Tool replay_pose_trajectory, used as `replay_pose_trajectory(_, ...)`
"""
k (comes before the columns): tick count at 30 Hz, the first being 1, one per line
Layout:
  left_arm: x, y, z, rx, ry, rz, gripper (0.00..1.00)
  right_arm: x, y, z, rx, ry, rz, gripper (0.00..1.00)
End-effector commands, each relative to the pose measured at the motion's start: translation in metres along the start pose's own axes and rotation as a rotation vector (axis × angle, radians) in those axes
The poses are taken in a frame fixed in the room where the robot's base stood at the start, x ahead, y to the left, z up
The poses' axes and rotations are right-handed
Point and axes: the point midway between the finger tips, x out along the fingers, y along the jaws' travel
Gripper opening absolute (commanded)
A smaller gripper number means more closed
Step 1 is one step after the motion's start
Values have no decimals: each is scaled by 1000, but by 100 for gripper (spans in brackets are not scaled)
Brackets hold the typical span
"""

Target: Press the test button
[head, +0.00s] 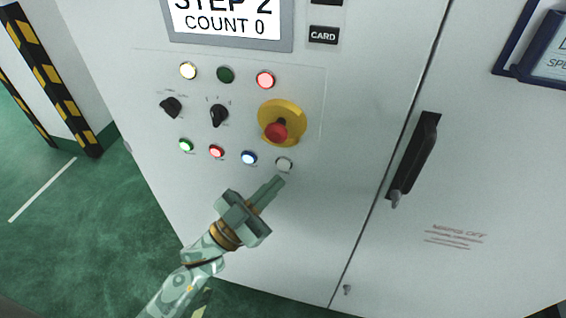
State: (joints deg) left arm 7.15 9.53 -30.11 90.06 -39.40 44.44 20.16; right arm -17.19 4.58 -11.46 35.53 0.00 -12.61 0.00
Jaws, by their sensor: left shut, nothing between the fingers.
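The control panel (305,110) on the light grey cabinet carries a bottom row of small push buttons: a green button (186,146), a red button (216,151), a blue button (249,157) and a whitish button (284,164). Their labels are too small to read, so I cannot tell which is the test button. My left gripper (278,183) is shut and empty, its fingertips just below the whitish button. I cannot tell whether they touch the panel. My right gripper is not in view.
A red emergency stop (277,131) on a yellow base (283,112) sits above the whitish button. Two black rotary switches (218,115) and three lamps (226,74) are further up. A display (230,20) reads "STEP 2 COUNT 0". A black door handle (414,158) projects at right.

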Motion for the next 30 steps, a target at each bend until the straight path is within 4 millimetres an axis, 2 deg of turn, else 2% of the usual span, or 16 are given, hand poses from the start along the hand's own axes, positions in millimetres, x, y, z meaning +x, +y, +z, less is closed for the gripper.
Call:
replay_pose_trajectory(3, -8, 6, -9, -1, -1, 0, 0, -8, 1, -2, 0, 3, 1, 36)
replay_pose_trajectory(12, -24, 18, -19, 0, 0, -1, 0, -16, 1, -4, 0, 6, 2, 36)
replay_pose_trajectory(30, -25, 18, -19, 0, 0, 0, 0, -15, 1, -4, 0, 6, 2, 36)
